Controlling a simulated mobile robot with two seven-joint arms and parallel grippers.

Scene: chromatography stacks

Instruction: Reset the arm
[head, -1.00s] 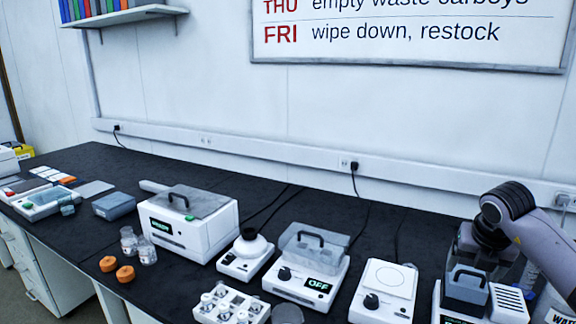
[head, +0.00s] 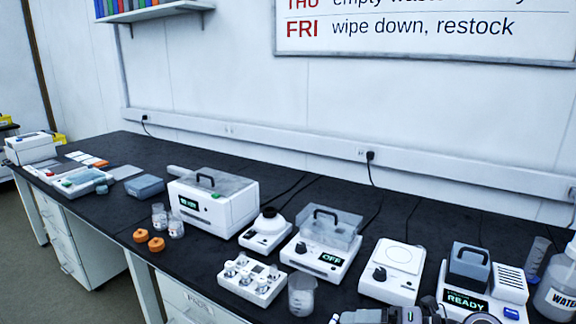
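My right arm shows only as a dark grey and black piece at the bottom edge, right of centre, in the head view. Its gripper (head: 405,314) is largely cut off by the frame, and its fingers cannot be made out. It is low in front of the white device marked READY (head: 508,312), which carries a grey block with a handle (head: 468,266). My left gripper is not in view.
The black bench (head: 120,158) carries a lidded white box (head: 205,228), a device marked OFF (head: 300,258), a knobbed plate device (head: 390,283), a vial rack (head: 240,292), a clear beaker (head: 302,303), two orange caps (head: 156,244) and a water bottle (head: 556,285).

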